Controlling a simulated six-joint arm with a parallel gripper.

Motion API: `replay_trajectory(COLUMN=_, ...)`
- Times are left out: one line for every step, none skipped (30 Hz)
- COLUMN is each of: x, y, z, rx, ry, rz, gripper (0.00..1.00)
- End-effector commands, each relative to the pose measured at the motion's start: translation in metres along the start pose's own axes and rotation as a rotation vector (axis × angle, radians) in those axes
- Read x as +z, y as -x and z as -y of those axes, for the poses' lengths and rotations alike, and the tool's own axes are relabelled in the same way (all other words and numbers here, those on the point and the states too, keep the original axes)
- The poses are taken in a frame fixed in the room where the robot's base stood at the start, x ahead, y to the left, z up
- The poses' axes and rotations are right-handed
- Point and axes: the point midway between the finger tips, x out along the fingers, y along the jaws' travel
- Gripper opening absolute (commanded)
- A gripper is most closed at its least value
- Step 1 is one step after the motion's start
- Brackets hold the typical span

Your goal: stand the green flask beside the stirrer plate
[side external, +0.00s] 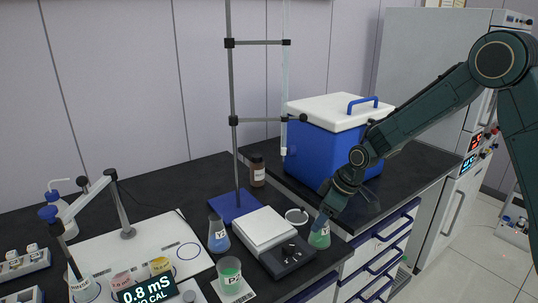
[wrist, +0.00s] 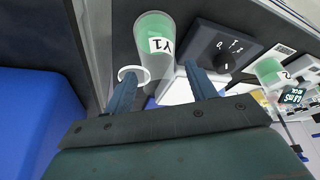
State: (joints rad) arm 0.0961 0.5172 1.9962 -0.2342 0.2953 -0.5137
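The green flask (side external: 319,237) stands upright on the dark bench, right of the stirrer plate (side external: 286,256) and near the bench's front edge. In the wrist view the flask (wrist: 154,30), labelled Y1, is beyond my fingers, left of the stirrer plate's knob panel (wrist: 222,48). A pale ring, probably its mouth, overlaps my left finger. My gripper (side external: 329,210) is low over the flask and covers its upper part in the side view. In the wrist view my gripper's fingers (wrist: 162,85) are wide apart, and neither is seen clamping the flask.
A blue cooler (side external: 320,150) stands close behind my gripper. A blue-liquid flask (side external: 218,236) and a green beaker (side external: 229,277) stand left of the stirrer plate. A round dish (side external: 297,215) lies behind the flask. A stand's rod (side external: 234,150) rises behind the plate.

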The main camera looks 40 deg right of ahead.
Motion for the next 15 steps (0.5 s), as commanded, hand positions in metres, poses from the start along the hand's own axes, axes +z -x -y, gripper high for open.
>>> replay_trajectory(x=0.0, y=0.0, z=0.0, rx=0.0, ry=0.0, rz=0.0, gripper=0.56)
replay_trajectory(x=0.0, y=0.0, z=0.0, rx=0.0, ry=0.0, rz=0.0, gripper=0.56)
replay_trajectory(x=0.0, y=0.001, z=0.0, rx=0.0, ry=0.0, rz=-0.001, gripper=0.56)
replay_trajectory(x=-0.001, y=0.001, z=0.0, rx=0.0, ry=0.0, rz=-0.001, gripper=0.56)
replay_trajectory(x=-0.001, y=0.002, z=0.0, rx=0.001, ry=0.0, rz=-0.001, gripper=0.56)
replay_trajectory(x=-0.002, y=0.003, z=0.0, rx=0.001, ry=0.0, rz=-0.001, gripper=0.56)
replay_trajectory(x=-0.002, y=0.004, z=0.0, rx=0.001, ry=0.0, rz=-0.002, gripper=0.56)
replay_trajectory(x=-0.002, y=0.005, z=0.0, rx=0.001, ry=0.0, rz=-0.002, gripper=0.56)
replay_trajectory(x=-0.002, y=0.007, z=0.0, rx=0.001, ry=0.0, rz=-0.002, gripper=0.56)
replay_trajectory(x=-0.002, y=0.009, z=0.0, rx=0.001, ry=0.0, rz=-0.002, gripper=0.56)
replay_trajectory(x=-0.002, y=0.012, z=-0.001, rx=0.001, ry=0.0, rz=-0.002, gripper=0.56)
replay_trajectory(x=-0.002, y=0.015, z=0.0, rx=0.001, ry=0.0, rz=-0.002, gripper=0.56)
replay_trajectory(x=-0.002, y=0.018, z=0.0, rx=0.001, ry=0.0, rz=-0.002, gripper=0.56)
replay_trajectory(x=-0.002, y=0.021, z=0.0, rx=0.001, ry=0.0, rz=-0.003, gripper=0.56)
replay_trajectory(x=-0.002, y=0.025, z=0.0, rx=0.002, ry=0.0, rz=-0.003, gripper=0.56)
